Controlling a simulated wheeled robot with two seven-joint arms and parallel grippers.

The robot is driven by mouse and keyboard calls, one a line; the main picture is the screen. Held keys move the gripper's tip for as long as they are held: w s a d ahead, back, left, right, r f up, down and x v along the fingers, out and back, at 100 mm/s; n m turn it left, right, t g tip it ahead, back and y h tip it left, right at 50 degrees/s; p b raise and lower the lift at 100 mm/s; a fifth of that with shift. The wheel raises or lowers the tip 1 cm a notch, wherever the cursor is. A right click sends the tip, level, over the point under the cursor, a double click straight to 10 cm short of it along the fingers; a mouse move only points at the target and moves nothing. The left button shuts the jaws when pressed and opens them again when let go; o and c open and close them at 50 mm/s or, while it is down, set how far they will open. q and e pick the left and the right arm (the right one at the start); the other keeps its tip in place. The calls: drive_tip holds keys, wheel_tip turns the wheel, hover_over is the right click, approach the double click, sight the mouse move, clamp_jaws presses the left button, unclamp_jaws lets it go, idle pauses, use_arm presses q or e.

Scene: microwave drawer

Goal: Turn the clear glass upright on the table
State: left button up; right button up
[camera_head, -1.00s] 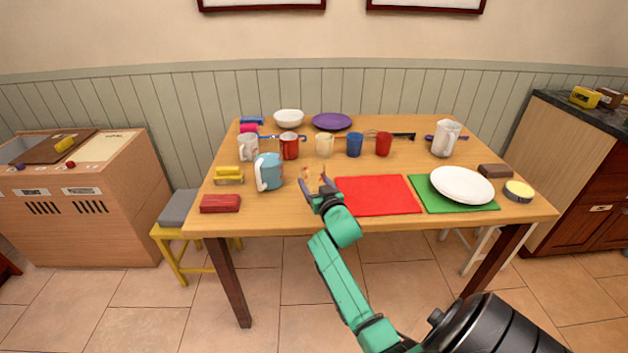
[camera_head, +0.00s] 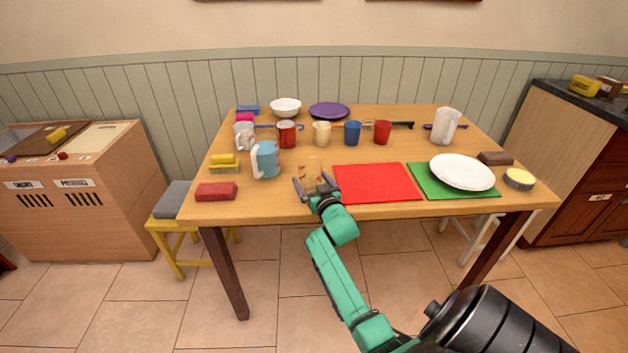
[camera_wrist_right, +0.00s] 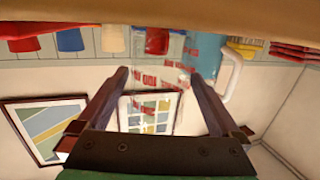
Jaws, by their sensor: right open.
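The clear glass (camera_head: 310,171) stands on end near the table's front edge, left of the red mat. It is faint in the head view; which end is up is hard to tell there. In the right wrist view the clear glass (camera_wrist_right: 152,78) shows red lettering and lies between or just beyond the fingers. My right gripper (camera_head: 315,183) is open at the near side of the glass, with a finger toward each side. The fingers are spread in the right wrist view (camera_wrist_right: 155,76), and no grip on the glass shows. My left gripper is not in view.
A blue mug (camera_head: 266,160) stands left of the glass, with a red block (camera_head: 216,191) nearer the front. The red mat (camera_head: 376,183) lies close on the right. Red, cream and blue cups stand behind. The wooden table (camera_head: 270,205) is bare just left of the gripper.

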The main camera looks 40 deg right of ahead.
drive_tip(key=v, duration=1.4)
drive_tip(key=shift+s+p, duration=0.25)
drive_tip(key=shift+p, duration=0.05)
drive_tip(key=shift+a+f, duration=0.1)
drive_tip(key=shift+a, duration=0.05)
drive_tip(key=s+a+f+n+g+y+p, duration=0.1)
drive_tip(key=a+f+g+y, duration=0.15)
drive_tip(key=f, duration=0.65)
drive_tip(key=s+a+f+n+g+y+p, duration=0.15)
drive_tip(key=a+f, duration=0.25)
drive_tip(key=f, duration=0.4)
drive_tip(key=s+a+f+n+g+y+p, duration=0.15)
drive_tip(key=a+f, duration=0.25)
drive_tip(key=f, duration=0.5)
drive_tip(key=s+f+n+g+p, duration=0.1)
drive_tip(key=s+f+g, duration=0.2)
drive_tip(key=s, duration=0.6)
drive_tip(key=s+a+f+g+p, duration=0.1)
drive_tip(key=s+f+g, duration=0.2)
drive_tip(key=s+f, duration=0.5)
drive_tip(key=s+a+f+n+g, duration=0.1)
drive_tip(key=s+f+g, duration=0.2)
drive_tip(key=s, duration=0.8)
wheel_tip(320, 180, down, 3)
drive_tip(key=shift+r+n+p, duration=0.2)
drive_tip(key=shift+n+p, duration=0.1)
drive_tip(key=shift+p, duration=0.1)
